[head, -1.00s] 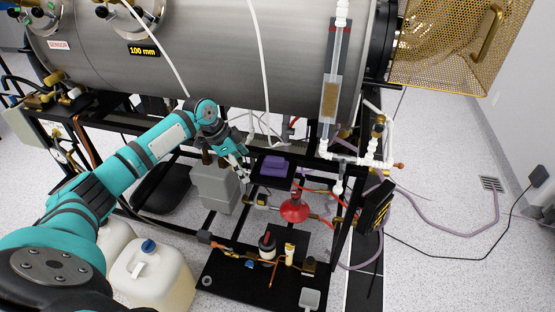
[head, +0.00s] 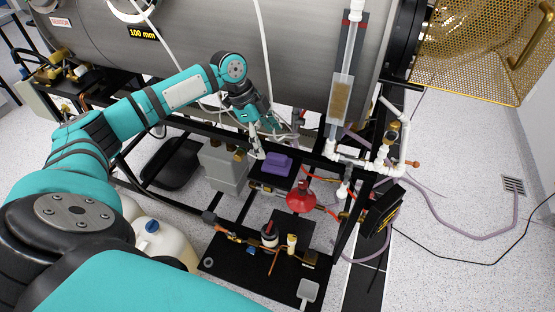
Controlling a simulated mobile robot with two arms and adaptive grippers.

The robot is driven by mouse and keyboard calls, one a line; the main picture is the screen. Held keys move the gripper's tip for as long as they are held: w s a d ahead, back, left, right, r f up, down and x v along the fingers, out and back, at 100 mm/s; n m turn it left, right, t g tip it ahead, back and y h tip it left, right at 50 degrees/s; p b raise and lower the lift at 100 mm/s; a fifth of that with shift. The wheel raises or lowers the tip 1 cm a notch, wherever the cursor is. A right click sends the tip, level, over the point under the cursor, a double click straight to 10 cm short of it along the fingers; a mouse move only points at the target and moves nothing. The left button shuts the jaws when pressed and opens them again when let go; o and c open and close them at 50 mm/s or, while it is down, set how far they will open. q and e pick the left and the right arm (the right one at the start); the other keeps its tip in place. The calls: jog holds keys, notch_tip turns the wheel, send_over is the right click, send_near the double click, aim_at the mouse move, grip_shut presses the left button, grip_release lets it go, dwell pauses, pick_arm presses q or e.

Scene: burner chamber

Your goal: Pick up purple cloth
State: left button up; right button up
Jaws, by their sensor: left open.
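The purple cloth (head: 276,164) lies folded on a small black platform in the lower frame, under the steel chamber. My left arm reaches in from the left, and my left gripper (head: 268,142) points down just above and beside the cloth. Its fingers are open. One light fingertip shows at the cloth's left side; whether it touches the cloth cannot be told. My right gripper is not in view.
The steel chamber (head: 240,50) hangs over the black frame. A clear vertical tube (head: 343,95) and white pipes (head: 372,160) are to the right. White cables hang near the gripper.

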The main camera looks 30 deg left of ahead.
aim_at(276, 155)
pick_arm(q)
jog(key=x, duration=0.3)
jog(key=shift+p, duration=0.35)
jog(key=p+x, duration=0.1)
jog(key=x, duration=0.2)
jog(key=shift+d+f, duration=0.25)
jog(key=shift+f, duration=0.05)
jog(key=shift+d+f, duration=0.1)
jog(key=shift+f, duration=0.35)
jog(key=c, duration=1.3)
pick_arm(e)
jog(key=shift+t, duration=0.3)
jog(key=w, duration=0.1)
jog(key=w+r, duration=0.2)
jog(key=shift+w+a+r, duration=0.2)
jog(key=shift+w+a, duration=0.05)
